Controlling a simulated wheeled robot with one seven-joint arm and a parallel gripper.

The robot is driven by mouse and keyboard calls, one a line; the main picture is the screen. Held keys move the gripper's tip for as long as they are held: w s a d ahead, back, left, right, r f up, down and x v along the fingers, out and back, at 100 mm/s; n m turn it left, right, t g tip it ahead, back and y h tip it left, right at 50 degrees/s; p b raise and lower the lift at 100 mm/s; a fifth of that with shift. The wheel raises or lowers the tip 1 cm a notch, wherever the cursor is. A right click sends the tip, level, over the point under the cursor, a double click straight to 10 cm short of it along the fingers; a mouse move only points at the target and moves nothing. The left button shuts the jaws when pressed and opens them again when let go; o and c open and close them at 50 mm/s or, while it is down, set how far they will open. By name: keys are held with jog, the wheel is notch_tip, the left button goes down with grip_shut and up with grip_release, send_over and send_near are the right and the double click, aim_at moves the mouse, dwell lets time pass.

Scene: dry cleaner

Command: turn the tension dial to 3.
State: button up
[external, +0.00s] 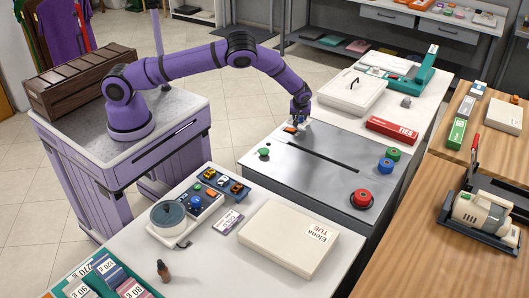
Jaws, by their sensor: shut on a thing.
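My purple arm reaches over a grey metal machine top (300,165) with a long dark slot. My gripper (300,118) points down at the far left corner of that top. It is shut on a small control there, which I take to be the tension dial; the fingers mostly hide it. A small orange piece (289,130) lies or sits just left of the fingertips. The dial's numbers and pointer are too small to read.
The top also bears a green knob (264,152), a large red knob (362,198), a blue knob (386,165) and another green knob (394,154). A red TIES box (392,130) stands behind. A cream box (289,238) lies in front.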

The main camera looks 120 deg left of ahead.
jog(key=m+t, duration=0.2)
jog(key=m, duration=0.3)
jog(key=shift+s+m, duration=0.15)
jog(key=shift+m, duration=0.15)
jog(key=m+t, duration=0.2)
jog(key=m, duration=0.3)
jog(key=m+t, duration=0.1)
jog(key=m, duration=0.1)
jog(key=m+h, duration=0.1)
jog(key=m, duration=0.1)
jog(key=shift+s+a+m+t, duration=0.1)
jog(key=shift+s+m+t, duration=0.05)
jog(key=shift+m+t, duration=0.25)
jog(key=m+h, duration=0.1)
jog(key=m, duration=0.4)
jog(key=shift+t+h, duration=0.4)
jog(key=shift+m, duration=0.3)
jog(key=o, duration=0.9)
jog(key=v, duration=1)
jog(key=shift+s+r, duration=0.2)
jog(key=shift+r, duration=0.1)
